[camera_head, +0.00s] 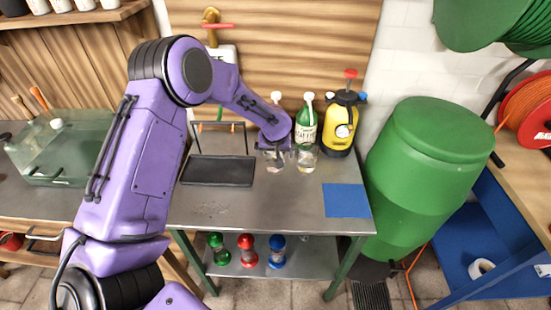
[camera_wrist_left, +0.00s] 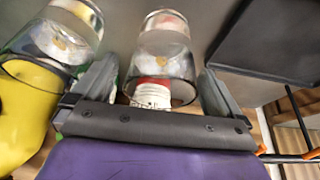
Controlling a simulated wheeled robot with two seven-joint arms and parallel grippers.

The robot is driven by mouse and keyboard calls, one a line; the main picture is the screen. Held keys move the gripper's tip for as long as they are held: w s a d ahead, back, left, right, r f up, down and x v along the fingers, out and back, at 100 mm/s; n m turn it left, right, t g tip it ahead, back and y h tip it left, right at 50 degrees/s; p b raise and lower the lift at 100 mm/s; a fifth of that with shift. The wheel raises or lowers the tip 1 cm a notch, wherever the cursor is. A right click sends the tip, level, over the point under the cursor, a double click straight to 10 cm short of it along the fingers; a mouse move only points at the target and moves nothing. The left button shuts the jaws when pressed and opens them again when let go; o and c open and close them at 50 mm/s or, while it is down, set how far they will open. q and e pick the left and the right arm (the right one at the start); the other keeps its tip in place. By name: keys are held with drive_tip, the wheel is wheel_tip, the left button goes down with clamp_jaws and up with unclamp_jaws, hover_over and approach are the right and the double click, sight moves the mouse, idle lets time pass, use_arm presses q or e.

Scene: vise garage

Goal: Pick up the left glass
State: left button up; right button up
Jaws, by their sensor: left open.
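Two clear glasses stand side by side on the metal table. The left glass (camera_head: 275,165) is partly hidden by my left gripper (camera_head: 277,152); the right glass (camera_head: 306,163) stands just beside it. In the left wrist view, the left glass (camera_wrist_left: 163,50) is between the two open fingers of my left gripper (camera_wrist_left: 155,88), with a gap visible on each side. The right glass (camera_wrist_left: 65,35) is outside the fingers at the upper left. My right gripper is in neither view.
A black tray (camera_head: 219,171) lies left of the glasses. A green bottle (camera_head: 306,127) and a yellow sprayer (camera_head: 340,128) stand behind. A blue mat (camera_head: 346,200) lies at the right. The table front is mostly clear.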

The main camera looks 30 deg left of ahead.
use_arm(q)
drive_tip(key=x, duration=0.3)
drive_tip(key=shift+s+a+f, duration=0.1)
drive_tip(key=shift+c, duration=0.3)
drive_tip(key=c, duration=1.2)
